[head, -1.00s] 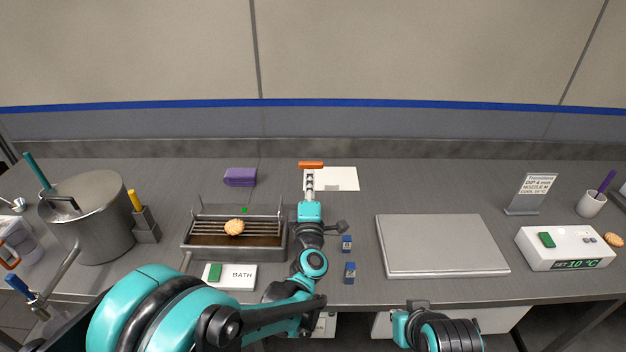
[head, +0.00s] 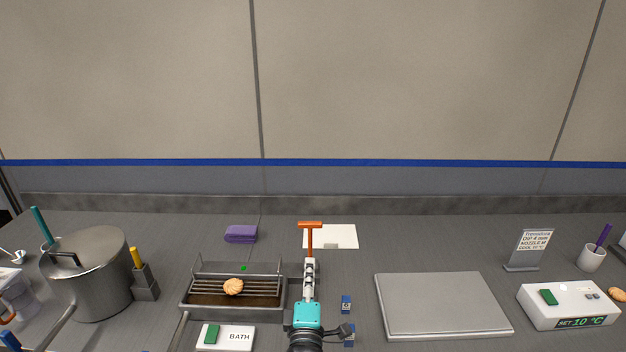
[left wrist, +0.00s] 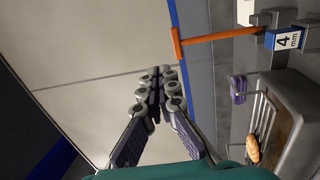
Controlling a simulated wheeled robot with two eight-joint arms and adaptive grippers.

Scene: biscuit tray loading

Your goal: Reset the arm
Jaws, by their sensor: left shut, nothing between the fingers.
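My left gripper (head: 309,264) is shut and empty, pointing away from me over the middle of the counter. Its closed fingers (left wrist: 157,88) also show in the left wrist view. An orange T-shaped tool (head: 310,228) shows just beyond the fingertips in the head view. In the left wrist view this orange tool (left wrist: 215,38) is apart from the fingers, and its stem ends at grey blocks beside a label reading 4 mm (left wrist: 285,42). The foot of the tool is hidden behind my gripper in the head view. My right gripper is not in view.
A bath (head: 189,312) with a rack holding a biscuit (head: 233,287) stands left of my arm. A lidded pot (head: 88,285) is further left. A grey flat plate (head: 440,336) lies right. A white control box (head: 567,306), purple cloth (head: 241,234) and white sheet (head: 345,237) are around.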

